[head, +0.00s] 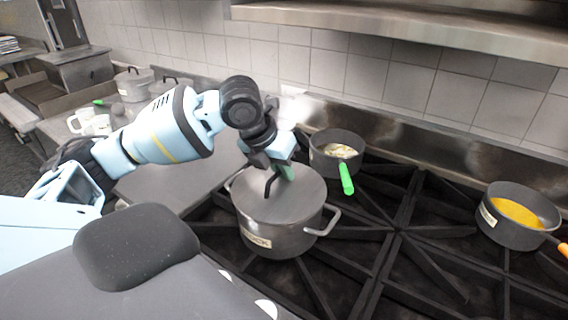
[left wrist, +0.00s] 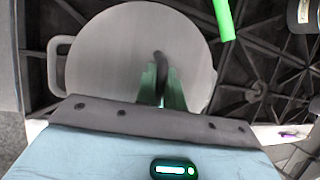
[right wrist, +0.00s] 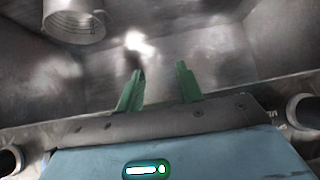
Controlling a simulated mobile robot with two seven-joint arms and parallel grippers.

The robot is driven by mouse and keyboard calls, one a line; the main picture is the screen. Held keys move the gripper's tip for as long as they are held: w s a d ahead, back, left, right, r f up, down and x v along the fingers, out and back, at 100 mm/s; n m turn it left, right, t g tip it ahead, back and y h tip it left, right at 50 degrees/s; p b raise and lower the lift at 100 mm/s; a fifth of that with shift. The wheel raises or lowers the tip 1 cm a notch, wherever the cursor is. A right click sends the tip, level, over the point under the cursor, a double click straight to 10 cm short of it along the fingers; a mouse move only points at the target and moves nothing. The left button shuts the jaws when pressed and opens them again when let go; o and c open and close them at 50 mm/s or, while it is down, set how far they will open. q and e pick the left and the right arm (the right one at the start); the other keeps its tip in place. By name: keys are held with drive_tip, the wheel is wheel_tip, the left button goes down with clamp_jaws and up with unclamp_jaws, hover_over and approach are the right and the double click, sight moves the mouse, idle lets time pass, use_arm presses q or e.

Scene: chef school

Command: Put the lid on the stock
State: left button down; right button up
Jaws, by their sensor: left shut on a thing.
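The stock pot (head: 275,238) is a large grey pot with side handles and a label on its front, standing on the stove. Its flat grey lid (head: 305,190) covers the top of the pot and looks level; any small gap at the rim cannot be told. My left gripper (head: 276,172) is above the lid, shut on its dark handle. In the left wrist view the green fingers (left wrist: 161,88) close around the handle and the lid (left wrist: 110,60) fills the middle. My right gripper (right wrist: 160,85) shows only in the right wrist view, open and empty.
A small pot (head: 322,160) with a green handle stands close behind the stock pot. A pot of orange contents (head: 510,230) is at the right. White mugs (head: 90,122) stand on the left counter. The burner grate (head: 400,225) between the pots is clear.

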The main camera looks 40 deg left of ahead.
use_arm(q)
drive_tip(key=shift+f, duration=0.15)
drive_tip(key=c, duration=1.4)
unclamp_jaws()
drive_tip(key=shift+c, duration=0.2)
drive_tip(key=v, duration=0.8)
